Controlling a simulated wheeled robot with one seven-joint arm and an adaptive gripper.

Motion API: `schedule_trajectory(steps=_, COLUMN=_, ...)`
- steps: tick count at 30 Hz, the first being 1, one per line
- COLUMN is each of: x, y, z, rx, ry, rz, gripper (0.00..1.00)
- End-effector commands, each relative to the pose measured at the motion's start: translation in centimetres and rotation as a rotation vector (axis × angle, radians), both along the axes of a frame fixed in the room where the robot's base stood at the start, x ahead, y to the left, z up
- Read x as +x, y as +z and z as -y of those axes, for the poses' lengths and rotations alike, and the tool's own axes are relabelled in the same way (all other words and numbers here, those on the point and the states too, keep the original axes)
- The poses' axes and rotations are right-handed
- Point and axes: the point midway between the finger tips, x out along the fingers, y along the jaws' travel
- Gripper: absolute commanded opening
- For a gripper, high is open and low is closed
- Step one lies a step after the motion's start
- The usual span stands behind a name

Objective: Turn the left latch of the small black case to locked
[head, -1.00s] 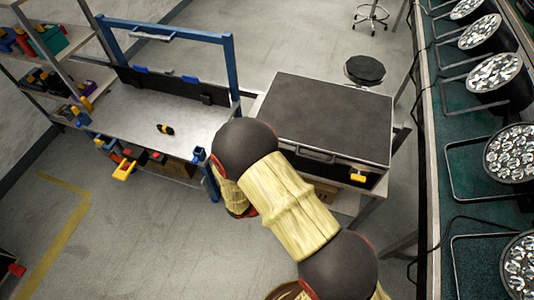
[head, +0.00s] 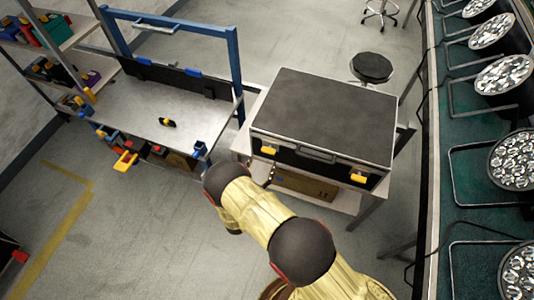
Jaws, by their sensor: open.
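The black case (head: 325,112) lies closed on a light-coloured stand, its front face towards me. It has silver edges and a handle (head: 316,154) in the middle of the front. The yellow left latch (head: 268,150) shows at the left of the front face and is unobstructed. The yellow right latch (head: 358,177) sits at the right end. Which way either latch is turned is too small to tell. My arm reaches up from the bottom, its dark rounded joint below and left of the left latch. My gripper cannot be made out; the arm seems to hide it.
A metal workbench (head: 150,108) with a blue frame stands left of the case. A cardboard box (head: 305,187) is under the case. A stool (head: 371,68) stands behind it. Several par cans (head: 515,160) line the green-topped bench at right.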

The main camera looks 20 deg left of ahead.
Motion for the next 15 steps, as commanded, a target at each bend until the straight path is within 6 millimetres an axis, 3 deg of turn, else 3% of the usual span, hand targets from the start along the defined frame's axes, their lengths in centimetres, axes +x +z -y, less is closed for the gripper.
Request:
schedule_trajectory(steps=9, x=4.8, y=-0.1, z=0.5, rx=0.001, ry=-0.005, rz=0.000, gripper=0.67)
schedule_trajectory(steps=15, x=6.1, y=-0.1, z=0.6, rx=-0.001, ry=-0.003, rz=-0.002, gripper=0.67)
